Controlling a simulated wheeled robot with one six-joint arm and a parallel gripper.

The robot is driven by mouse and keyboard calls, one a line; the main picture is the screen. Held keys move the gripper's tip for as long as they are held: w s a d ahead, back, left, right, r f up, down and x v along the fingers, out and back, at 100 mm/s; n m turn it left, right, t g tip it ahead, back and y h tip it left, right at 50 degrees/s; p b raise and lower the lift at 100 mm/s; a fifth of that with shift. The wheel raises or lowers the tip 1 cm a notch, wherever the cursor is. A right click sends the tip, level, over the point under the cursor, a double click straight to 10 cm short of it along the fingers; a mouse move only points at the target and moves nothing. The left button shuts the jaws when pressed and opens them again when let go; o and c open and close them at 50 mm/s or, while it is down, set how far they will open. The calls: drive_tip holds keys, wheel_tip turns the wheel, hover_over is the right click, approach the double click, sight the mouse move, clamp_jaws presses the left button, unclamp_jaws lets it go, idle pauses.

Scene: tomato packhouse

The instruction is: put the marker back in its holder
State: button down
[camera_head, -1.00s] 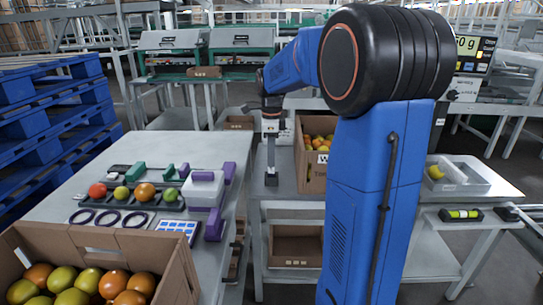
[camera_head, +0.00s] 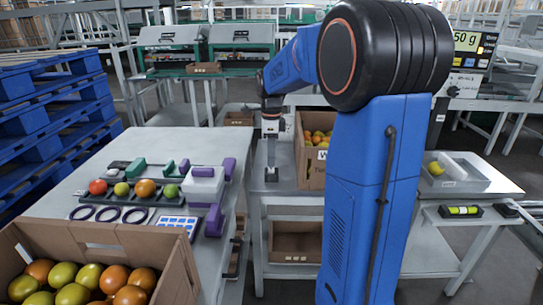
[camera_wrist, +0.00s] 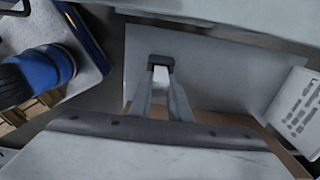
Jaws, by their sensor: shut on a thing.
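My gripper (camera_head: 271,165) points straight down over the left part of the grey bench in the head view. In the wrist view my gripper (camera_wrist: 161,80) has its two fingers closed around a small pale piece, which I take to be the marker (camera_wrist: 161,75). Most of the marker is hidden by the fingers. A small dark block, which looks like the holder (camera_wrist: 160,61), stands on the bench at the fingertips; it also shows small and dark below the gripper in the head view (camera_head: 271,176). I cannot tell whether the marker is inside it.
A cardboard box of tomatoes (camera_head: 311,168) stands just right of my gripper. The left table (camera_head: 62,190) holds tomatoes, dark rings and purple-handled items. A tomato crate (camera_head: 178,262) is in front. Bench around the dark block is bare.

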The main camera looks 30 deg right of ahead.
drive_tip(key=shift+f, duration=0.2)
drive_tip(key=c, duration=1.6)
unclamp_jaws()
drive_tip(key=c, duration=0.3)
drive_tip(key=shift+r, duration=0.1)
drive_tip(key=shift+r, duration=3.45)
